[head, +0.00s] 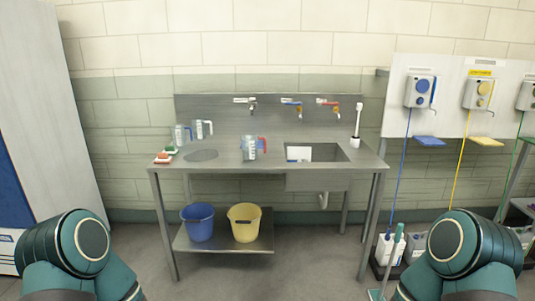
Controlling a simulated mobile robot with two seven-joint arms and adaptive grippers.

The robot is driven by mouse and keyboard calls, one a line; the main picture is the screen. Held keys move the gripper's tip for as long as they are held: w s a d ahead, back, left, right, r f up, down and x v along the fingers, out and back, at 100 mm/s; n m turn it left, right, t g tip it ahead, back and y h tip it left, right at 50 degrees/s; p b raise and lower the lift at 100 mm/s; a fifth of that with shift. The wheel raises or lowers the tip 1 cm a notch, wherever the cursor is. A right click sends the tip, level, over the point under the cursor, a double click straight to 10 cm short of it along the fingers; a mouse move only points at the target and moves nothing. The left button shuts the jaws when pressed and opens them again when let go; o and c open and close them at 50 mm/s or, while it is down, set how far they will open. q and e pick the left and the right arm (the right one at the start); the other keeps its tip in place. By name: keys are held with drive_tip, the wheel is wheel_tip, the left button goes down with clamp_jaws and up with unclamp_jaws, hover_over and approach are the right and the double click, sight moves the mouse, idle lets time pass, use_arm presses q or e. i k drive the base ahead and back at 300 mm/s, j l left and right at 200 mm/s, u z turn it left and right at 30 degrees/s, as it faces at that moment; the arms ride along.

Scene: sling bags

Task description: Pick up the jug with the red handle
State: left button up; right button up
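The jug with the red handle (249,148) is a clear measuring jug. It stands upright on the steel sink table (225,166), near the middle and left of the sink basin. Its red handle shows on its right side. Two other clear jugs stand at the back left of the table: one with a blue handle (180,135) and one with a pale handle (201,129). Only rounded links of my two arms show at the lower left and lower right, well short of the table. Neither gripper is in view.
Brushes (164,156) lie at the table's left end. A white brush (357,125) stands at the right end. Taps (293,103) overhang the back. A blue bucket (198,221) and yellow bucket (244,221) sit on the lower shelf. The floor before the table is clear.

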sight(249, 142)
drive_tip(key=i+j+z, duration=0.1)
drive_tip(key=i+z, duration=0.15)
drive_tip(key=i, duration=0.2)
drive_tip(key=i+j+z, duration=0.25)
drive_tip(key=i, duration=0.15)
